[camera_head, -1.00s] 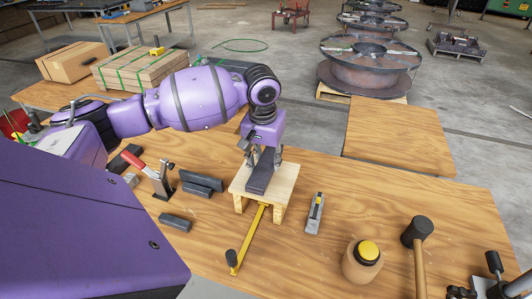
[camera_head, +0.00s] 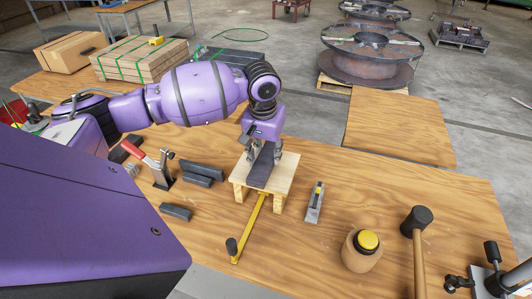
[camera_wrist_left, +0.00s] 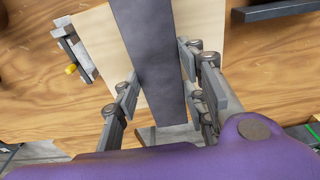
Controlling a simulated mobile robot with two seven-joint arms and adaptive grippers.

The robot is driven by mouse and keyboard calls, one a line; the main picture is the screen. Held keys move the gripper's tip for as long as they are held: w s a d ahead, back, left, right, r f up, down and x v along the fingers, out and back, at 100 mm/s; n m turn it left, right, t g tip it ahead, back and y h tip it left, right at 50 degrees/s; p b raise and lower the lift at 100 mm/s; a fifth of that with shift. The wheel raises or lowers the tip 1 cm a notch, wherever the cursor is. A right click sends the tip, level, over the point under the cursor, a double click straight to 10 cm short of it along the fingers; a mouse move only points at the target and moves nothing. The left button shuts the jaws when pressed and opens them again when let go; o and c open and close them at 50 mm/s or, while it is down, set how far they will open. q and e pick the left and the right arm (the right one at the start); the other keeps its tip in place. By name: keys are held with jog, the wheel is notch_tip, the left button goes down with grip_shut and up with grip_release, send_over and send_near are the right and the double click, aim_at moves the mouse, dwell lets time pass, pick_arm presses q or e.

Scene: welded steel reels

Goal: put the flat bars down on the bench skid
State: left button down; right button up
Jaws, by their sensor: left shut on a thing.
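My left gripper (camera_head: 264,156) points down over the small wooden bench skid (camera_head: 285,176) and is shut on a dark flat bar (camera_head: 260,176). The bar lies lengthwise over the middle of the skid's top; I cannot tell whether it touches the boards or hangs just above. In the left wrist view the bar (camera_wrist_left: 158,60) runs between the fingers, with pale skid boards (camera_wrist_left: 105,45) on both sides of it. My right gripper is not in view.
Left of the skid stands a red-handled toggle clamp (camera_head: 160,170). A yellow bar clamp (camera_head: 250,228) lies in front of the skid, and a hand plane (camera_head: 315,203) lies to its right.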

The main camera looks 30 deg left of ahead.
pick_arm(q)
jog(key=shift+w+f, duration=0.15)
dwell(0.4)
jog(key=c, duration=1)
grip_release()
jog(key=shift+c, duration=0.2)
jog(key=shift+s+f, duration=0.3)
jog(key=shift+f, duration=0.1)
jog(key=r, duration=0.8)
jog(key=s+r, duration=0.1)
jog(key=r, duration=0.3)
jog(key=shift+s+d+r, duration=0.1)
jog(key=shift+d+r, duration=0.1)
jog(key=shift+f, duration=0.1)
